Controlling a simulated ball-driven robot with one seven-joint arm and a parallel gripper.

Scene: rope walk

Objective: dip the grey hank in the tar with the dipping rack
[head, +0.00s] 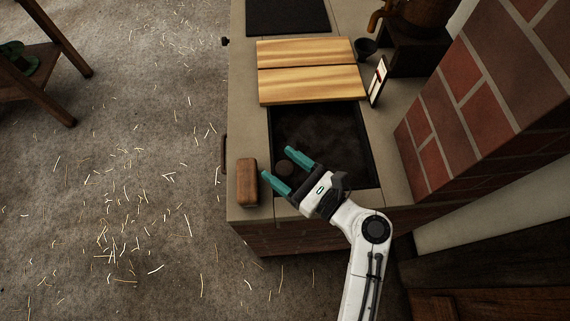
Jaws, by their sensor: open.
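My gripper (278,164) has two teal fingers spread apart over the near left part of a dark, open rectangular vat (325,135). The dark mass in the vat looks like tar. I cannot make out the grey hank or the rest of the rack in this view.
Two wooden boards (310,84) cover the vat's far part. A brown wooden block (247,182) lies on the left rim. A small upright panel (378,80), a dark cup (365,48) and a brick pillar (480,100) stand right. Straw-strewn floor (120,170) is open at left.

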